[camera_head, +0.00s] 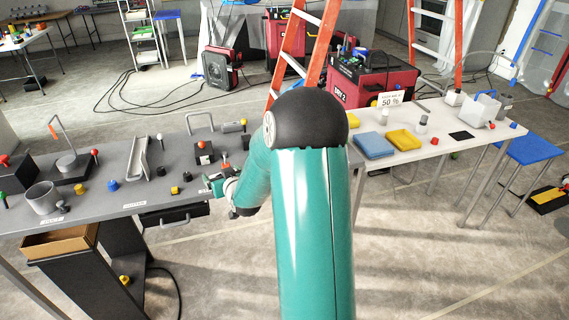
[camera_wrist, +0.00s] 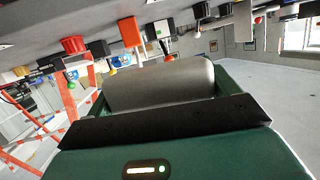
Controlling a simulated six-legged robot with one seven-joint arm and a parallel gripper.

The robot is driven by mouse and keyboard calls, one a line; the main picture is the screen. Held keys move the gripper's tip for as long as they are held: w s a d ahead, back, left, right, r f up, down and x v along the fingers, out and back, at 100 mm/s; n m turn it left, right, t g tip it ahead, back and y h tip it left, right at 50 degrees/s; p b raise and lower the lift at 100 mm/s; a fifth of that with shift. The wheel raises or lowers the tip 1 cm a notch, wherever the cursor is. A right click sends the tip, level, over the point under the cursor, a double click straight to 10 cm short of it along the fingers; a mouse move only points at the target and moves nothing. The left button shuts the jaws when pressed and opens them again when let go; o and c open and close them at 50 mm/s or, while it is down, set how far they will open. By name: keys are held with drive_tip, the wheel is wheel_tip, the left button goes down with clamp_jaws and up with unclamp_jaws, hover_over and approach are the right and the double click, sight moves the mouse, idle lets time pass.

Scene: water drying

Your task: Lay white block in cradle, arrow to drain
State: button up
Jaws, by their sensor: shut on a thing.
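My gripper (camera_head: 216,184) is low at the right part of the grey bench, partly hidden by my arm. In the wrist view my gripper (camera_wrist: 165,112) is shut on a pale grey, round-cornered block (camera_wrist: 160,84). It looks shaded, and I cannot tell for sure that it is the white block. No arrow shows on its visible face. A light metal channel (camera_head: 138,160), which may be the cradle, stands on the bench to the left of my gripper, apart from it. I cannot pick out a drain with certainty.
A white table (camera_head: 435,141) with yellow and blue trays is at right.

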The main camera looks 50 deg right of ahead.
drive_tip(key=s+d+r+m+h, duration=0.1)
drive_tip(key=s+d+r, duration=0.2)
drive_tip(key=d, duration=0.4)
drive_tip(key=s+d+r+m+g+h, duration=0.1)
drive_tip(key=s+d+r, duration=0.2)
drive_tip(key=s+d, duration=0.2)
drive_tip(key=d, duration=0.3)
drive_tip(key=shift+g+h, duration=0.3)
drive_tip(key=shift+h, duration=0.1)
drive_tip(key=shift+s, duration=0.15)
